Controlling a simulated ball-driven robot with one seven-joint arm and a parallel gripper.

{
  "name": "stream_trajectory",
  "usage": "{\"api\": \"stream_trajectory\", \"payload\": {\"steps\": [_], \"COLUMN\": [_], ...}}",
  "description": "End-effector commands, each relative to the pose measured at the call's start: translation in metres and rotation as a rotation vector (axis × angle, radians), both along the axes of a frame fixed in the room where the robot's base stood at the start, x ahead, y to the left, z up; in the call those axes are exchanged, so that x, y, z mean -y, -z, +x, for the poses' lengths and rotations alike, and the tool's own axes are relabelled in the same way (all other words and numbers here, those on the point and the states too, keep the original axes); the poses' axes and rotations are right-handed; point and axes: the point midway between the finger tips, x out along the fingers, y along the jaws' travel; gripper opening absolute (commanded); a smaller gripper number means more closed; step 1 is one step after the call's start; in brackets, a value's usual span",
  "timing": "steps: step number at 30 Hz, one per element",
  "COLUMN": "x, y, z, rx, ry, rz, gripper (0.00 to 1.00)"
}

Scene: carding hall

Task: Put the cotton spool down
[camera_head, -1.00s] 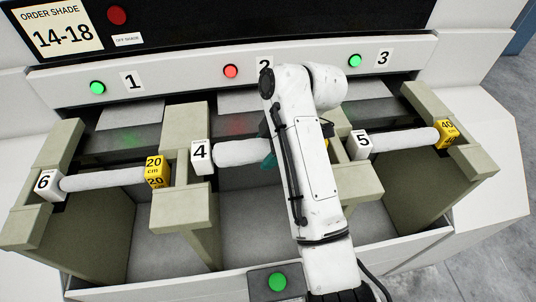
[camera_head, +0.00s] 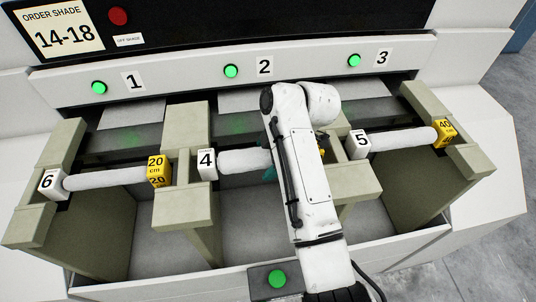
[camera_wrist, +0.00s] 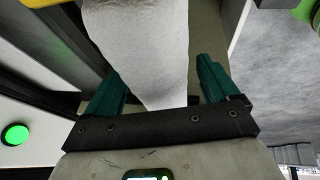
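The white cotton spool (camera_head: 245,161) with the number 4 end block (camera_head: 206,164) lies across the middle bay. Its left end sits at the left divider (camera_head: 185,208); its right part is hidden behind my arm, with a bit of yellow showing there. In the wrist view the white roll (camera_wrist: 145,45) runs between the two teal fingers of my gripper (camera_wrist: 160,85). The fingers are apart, with narrow gaps beside the roll, so my gripper looks open around it. In the head view only a little teal of it shows. The lamp over bay 2 (camera_head: 231,71) is green.
Spool 6 (camera_head: 105,179) lies in the left bay and spool 5 (camera_head: 402,139) in the right bay. Lamps 1 (camera_head: 99,88) and 3 (camera_head: 354,60) are green. The right divider (camera_head: 345,188) stands close by my arm. A sign (camera_head: 60,28) reads 14-18.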

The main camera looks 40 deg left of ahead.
Motion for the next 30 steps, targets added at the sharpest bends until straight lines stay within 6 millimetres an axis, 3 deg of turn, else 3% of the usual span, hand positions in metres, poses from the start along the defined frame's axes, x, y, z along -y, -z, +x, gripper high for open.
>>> {"api": "stream_trajectory", "payload": {"steps": [11,24,30], "x": [0.002,0.033,0.043], "y": [-0.006,-0.079,-0.103], "z": [0.001,0.016,0.02], "rx": [0.001,0.003,0.001], "ry": [0.0,0.0,0.0], "rz": [0.001,0.004,0.002], "gripper": [0.91,0.91,0.91]}}
